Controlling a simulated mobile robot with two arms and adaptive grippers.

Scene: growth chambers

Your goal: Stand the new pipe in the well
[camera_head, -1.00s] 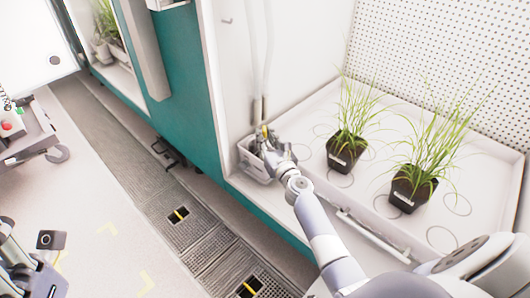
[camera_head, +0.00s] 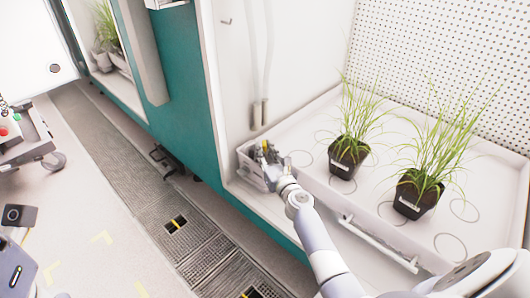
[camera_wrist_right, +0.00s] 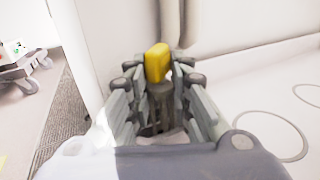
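My right gripper (camera_head: 265,153) reaches into the chamber over a small pale box (camera_head: 248,173) at the front left corner of the tray; I take this box for the well. In the right wrist view, my right gripper (camera_wrist_right: 160,80) has its fingers closed around a dark upright piece with a yellow top (camera_wrist_right: 157,62), which appears to be the new pipe. Its lower end is hidden by the fingers, so I cannot tell how far it is in the box.
Two pale hanging tubes (camera_head: 257,115) run down the wall behind the box. Two potted grasses (camera_head: 348,157) (camera_head: 413,195) stand in the white tray (camera_head: 305,125). A white rail (camera_head: 378,243) runs along the front. A wheeled cart (camera_head: 25,140) stands at left on open floor.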

